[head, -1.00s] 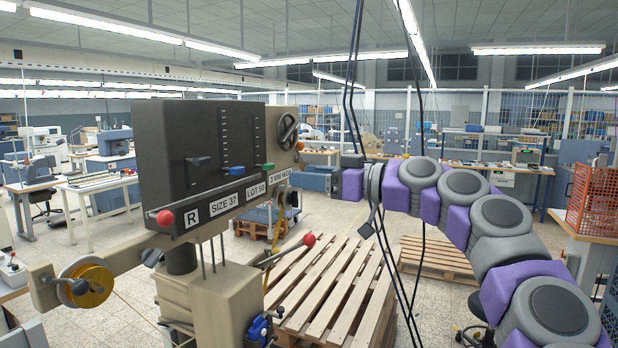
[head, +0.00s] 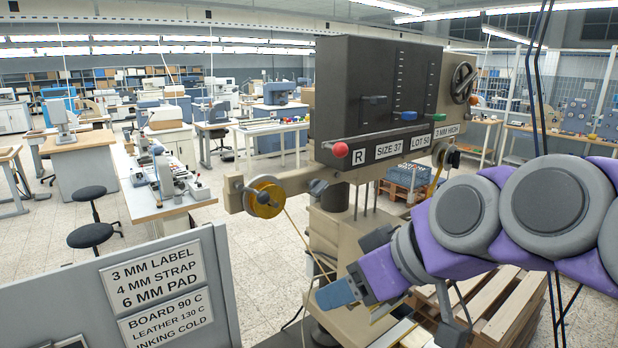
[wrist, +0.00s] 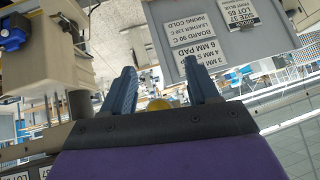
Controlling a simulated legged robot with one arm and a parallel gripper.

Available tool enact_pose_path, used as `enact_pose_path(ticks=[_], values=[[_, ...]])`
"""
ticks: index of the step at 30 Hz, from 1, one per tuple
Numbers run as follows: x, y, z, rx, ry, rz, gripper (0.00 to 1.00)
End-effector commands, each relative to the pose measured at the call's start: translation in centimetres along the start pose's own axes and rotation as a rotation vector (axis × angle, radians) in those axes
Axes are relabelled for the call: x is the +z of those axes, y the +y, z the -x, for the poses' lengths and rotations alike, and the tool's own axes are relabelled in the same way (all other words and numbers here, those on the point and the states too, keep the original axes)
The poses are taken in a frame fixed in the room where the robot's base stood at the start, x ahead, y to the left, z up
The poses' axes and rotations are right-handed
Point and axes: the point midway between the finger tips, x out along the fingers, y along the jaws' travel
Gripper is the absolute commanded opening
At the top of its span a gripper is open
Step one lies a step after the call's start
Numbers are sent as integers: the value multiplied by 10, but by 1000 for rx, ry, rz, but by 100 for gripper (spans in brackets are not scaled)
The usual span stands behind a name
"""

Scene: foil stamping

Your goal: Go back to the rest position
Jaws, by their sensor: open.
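My gripper (head: 338,293) is at the end of my purple and grey arm, which reaches in from the right in the head view. It is in front of the lower part of the foil stamping machine (head: 366,90). In the wrist view my gripper (wrist: 160,85) shows two blue fingers spread apart with nothing held between them. The machine has a dark head, a handwheel, a red knob and a yellow foil reel (head: 264,198). My arm hides part of the machine's base.
A grey panel (head: 200,250) with printed signs stands at the lower left. A wooden pallet (head: 500,310) lies on the floor behind my arm. Workbenches (head: 160,200) and stools (head: 90,235) stand at the left. Open tiled floor lies between the panel and the machine.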

Motion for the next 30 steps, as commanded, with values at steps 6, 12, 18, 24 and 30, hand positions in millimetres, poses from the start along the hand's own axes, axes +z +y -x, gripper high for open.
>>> enact_pose_path(ticks=[6, 12, 18, 24, 30], values=[[131, -18, -59, 110, -348, -219, 60], [254, -24, -75, 251, -619, -477, 60], [328, -32, -70, 349, -768, -660, 60], [344, -35, -67, 373, -799, -705, 60], [343, -34, -68, 371, -798, -703, 60]])
